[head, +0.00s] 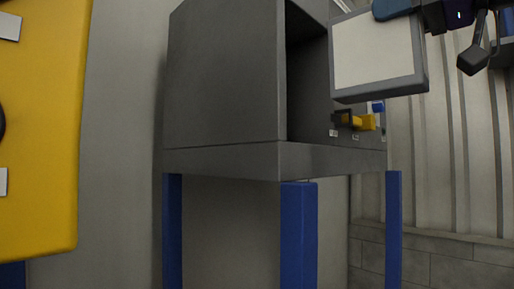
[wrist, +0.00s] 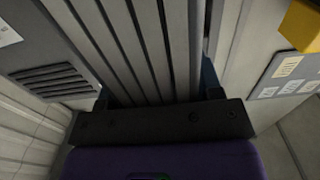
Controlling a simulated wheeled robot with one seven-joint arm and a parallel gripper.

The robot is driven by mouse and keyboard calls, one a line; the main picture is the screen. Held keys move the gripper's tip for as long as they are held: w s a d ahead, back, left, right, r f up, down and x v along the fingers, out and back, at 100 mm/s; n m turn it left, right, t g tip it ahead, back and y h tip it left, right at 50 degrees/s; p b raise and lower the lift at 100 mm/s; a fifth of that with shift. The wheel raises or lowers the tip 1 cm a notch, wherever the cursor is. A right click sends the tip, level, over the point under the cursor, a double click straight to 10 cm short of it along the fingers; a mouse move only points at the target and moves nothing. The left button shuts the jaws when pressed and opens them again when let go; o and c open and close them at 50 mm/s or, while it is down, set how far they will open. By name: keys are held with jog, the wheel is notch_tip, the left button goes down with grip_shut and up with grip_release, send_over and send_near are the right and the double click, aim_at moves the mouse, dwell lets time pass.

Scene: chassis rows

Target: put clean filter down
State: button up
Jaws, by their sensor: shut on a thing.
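The clean filter (head: 375,52), a flat square panel with a pale face and a grey frame, is held up at the upper right of the head view. My gripper (head: 394,9) is shut on its top edge; the picture's top border cuts off part of both. The filter hangs in front of the right part of a dark grey cabinet (head: 225,80), near its open slot, and hides some of it. In the wrist view my gripper (wrist: 157,92) has its blue fingers on either side of a grey ribbed surface; I cannot tell whether that is the filter.
The cabinet stands on blue legs (head: 299,235). A yellow handle (head: 358,121) sticks out at its right, below the filter. A yellow panel (head: 40,130) fills the left edge. A vented grey box (wrist: 50,78) shows in the wrist view. Space under the cabinet looks clear.

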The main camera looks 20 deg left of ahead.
jog(key=x, duration=2)
notch_tip(320, 180, down, 6)
jog(key=shift+s, duration=0.2)
jog(key=shift+a+f, duration=0.15)
jog(key=shift+f, duration=0.15)
jog(key=o, duration=1.1)
